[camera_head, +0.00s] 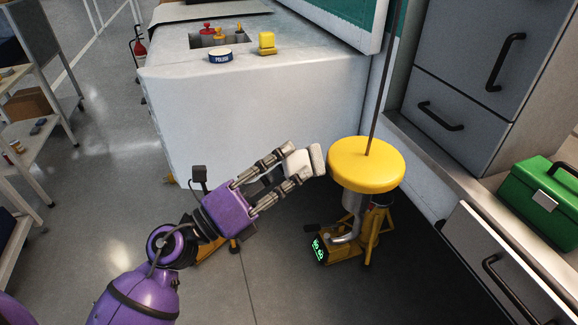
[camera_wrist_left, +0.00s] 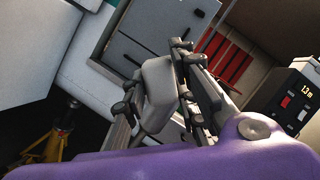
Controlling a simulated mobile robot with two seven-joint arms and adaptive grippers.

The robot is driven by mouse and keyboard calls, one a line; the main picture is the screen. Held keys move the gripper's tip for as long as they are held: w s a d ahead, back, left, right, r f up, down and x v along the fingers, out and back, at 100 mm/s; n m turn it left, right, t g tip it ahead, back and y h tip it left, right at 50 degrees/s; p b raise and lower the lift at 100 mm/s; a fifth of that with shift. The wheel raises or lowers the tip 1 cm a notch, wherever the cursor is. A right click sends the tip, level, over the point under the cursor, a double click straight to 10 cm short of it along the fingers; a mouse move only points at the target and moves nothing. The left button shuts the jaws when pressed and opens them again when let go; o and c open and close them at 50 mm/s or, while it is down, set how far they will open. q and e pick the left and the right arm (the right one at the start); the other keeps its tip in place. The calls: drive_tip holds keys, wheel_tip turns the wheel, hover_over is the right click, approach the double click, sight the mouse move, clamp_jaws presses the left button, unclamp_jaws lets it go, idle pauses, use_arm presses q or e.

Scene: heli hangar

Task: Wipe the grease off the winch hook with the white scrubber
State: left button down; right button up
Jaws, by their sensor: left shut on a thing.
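The winch hook assembly hangs on a dark cable, with a round yellow disc (camera_head: 366,163) on top. Below the disc, a curved silver hook (camera_head: 347,234) shows partly, and I cannot make out grease on it. My left gripper (camera_head: 297,166), in the head view, is shut on the white scrubber (camera_head: 303,162), just left of the disc. The scrubber's darker outer face is close to the disc's left edge; I cannot tell whether they touch. In the left wrist view the scrubber (camera_wrist_left: 158,88) sits between the fingers. My right gripper is not in view.
Yellow stands (camera_head: 374,232) and a device with a green display (camera_head: 320,250) are under the hook. A white counter (camera_head: 250,115) behind holds a polish tin (camera_head: 220,55) and a yellow block (camera_head: 267,42). Drawers and a green toolbox (camera_head: 545,195) bound the right.

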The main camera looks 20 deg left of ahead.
use_arm(q)
drive_tip(key=s+a, duration=0.1)
drive_tip(key=a, duration=0.1)
drive_tip(key=s+a+b, duration=0.1)
drive_tip(key=s+a, duration=0.1)
drive_tip(key=shift+a, duration=0.2)
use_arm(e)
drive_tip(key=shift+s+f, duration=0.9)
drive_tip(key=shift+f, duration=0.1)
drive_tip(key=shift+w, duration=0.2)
use_arm(q)
drive_tip(key=shift+s+a+b, duration=0.2)
drive_tip(key=shift+s+a, duration=0.25)
drive_tip(key=shift+a, duration=0.2)
drive_tip(key=shift+s+a+b, duration=0.15)
drive_tip(key=shift+s+a, duration=0.25)
drive_tip(key=shift+a, duration=0.2)
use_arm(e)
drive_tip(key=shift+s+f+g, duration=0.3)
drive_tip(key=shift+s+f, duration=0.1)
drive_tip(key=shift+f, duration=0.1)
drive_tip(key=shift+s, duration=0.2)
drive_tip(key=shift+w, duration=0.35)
